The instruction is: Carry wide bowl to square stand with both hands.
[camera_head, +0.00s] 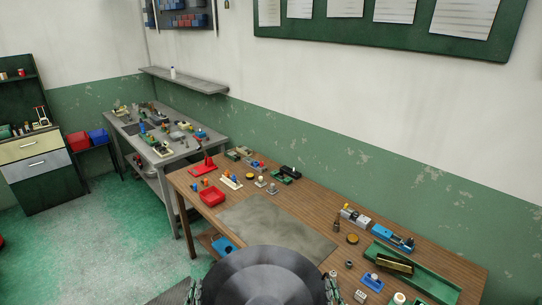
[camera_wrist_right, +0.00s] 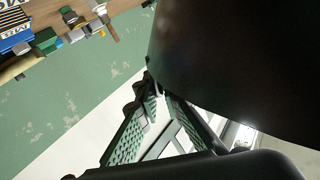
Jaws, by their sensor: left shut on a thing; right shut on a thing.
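The wide bowl (camera_head: 262,272) is dark grey and round, at the bottom centre of the head view, in front of the wooden table. Its lower edge is cut off by the frame. My left gripper (camera_head: 195,291) is at the bowl's left rim and my right gripper (camera_head: 331,284) at its right rim, both shut on it and only partly in view. In the right wrist view the bowl's dark wall (camera_wrist_right: 240,60) fills the upper right, with the green-padded fingers of my right gripper (camera_wrist_right: 152,88) against its edge. I cannot make out a square stand.
The wooden table (camera_head: 230,195) has a bare grey mat (camera_head: 275,228) in its middle. A red tray (camera_head: 212,196) and small parts stand left of it. A green tray (camera_head: 430,282) and blue parts stand at the right. A grey bench (camera_head: 185,150) stands behind left.

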